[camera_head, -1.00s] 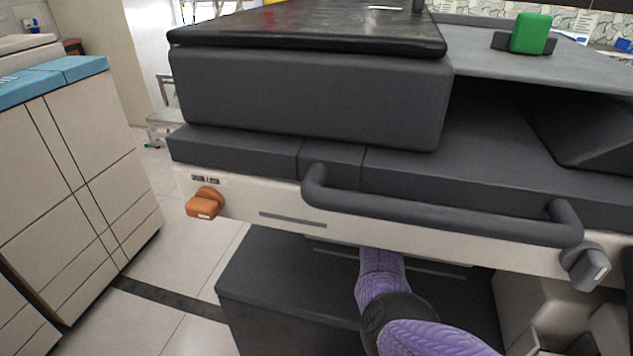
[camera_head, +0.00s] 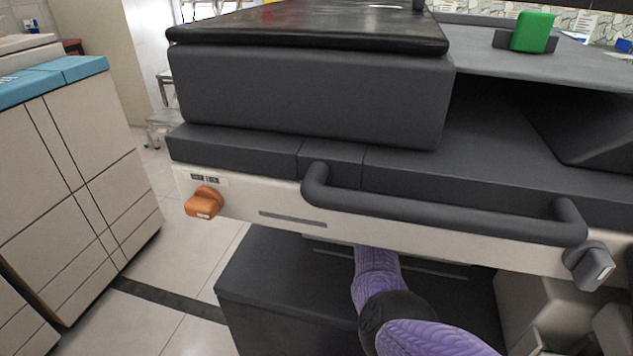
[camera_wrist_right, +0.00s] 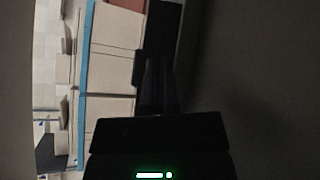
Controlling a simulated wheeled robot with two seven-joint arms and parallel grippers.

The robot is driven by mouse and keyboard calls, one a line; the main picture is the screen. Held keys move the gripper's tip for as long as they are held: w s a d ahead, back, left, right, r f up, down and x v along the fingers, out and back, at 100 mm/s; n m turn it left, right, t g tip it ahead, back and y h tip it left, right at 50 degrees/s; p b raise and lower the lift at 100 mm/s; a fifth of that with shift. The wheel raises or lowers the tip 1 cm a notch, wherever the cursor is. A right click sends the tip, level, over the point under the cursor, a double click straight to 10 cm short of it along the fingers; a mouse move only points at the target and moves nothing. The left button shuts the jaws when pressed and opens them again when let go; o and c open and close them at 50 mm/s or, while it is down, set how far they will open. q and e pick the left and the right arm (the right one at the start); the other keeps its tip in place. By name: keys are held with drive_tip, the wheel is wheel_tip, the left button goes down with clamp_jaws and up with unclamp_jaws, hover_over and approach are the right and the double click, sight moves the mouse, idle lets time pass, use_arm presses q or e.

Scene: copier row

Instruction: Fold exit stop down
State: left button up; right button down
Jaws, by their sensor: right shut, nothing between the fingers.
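My right arm reaches under the front edge of the copier (camera_head: 250,205), and its gripper is hidden there in the head view. In the right wrist view my right gripper (camera_wrist_right: 158,88) is shut and empty, its dark fingers close together in deep shade. A dark upright piece (camera_wrist_right: 163,28) shows just beyond the fingertips, and a small dark tab (camera_wrist_right: 137,68) is beside them on the left. I cannot tell whether either is the exit stop, or whether the fingers touch them. My left gripper is not in view.
A dark bar handle (camera_head: 440,212) runs along the copier front, with an orange knob (camera_head: 204,203) at left and a grey latch (camera_head: 588,266) at right. A dark block (camera_head: 270,290) is below. A beige cabinet (camera_head: 70,190) stands left, with clear floor between.

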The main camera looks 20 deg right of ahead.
drive_tip(key=shift+w+a+b, duration=0.45)
drive_tip(key=shift+w+a, duration=0.3)
drive_tip(key=shift+a, duration=0.35)
idle(1.3)
drive_tip(key=shift+s+d+p, duration=0.75)
drive_tip(key=shift+d, duration=0.25)
drive_tip(key=shift+s+d+p, duration=0.4)
drive_tip(key=shift+s+d, duration=0.35)
drive_tip(key=shift+d, duration=0.25)
drive_tip(key=s+d+p, duration=0.1)
drive_tip(key=s+d, duration=0.1)
drive_tip(key=shift+d, duration=0.3)
drive_tip(key=shift+s+d, duration=0.5)
drive_tip(key=shift+d, duration=0.2)
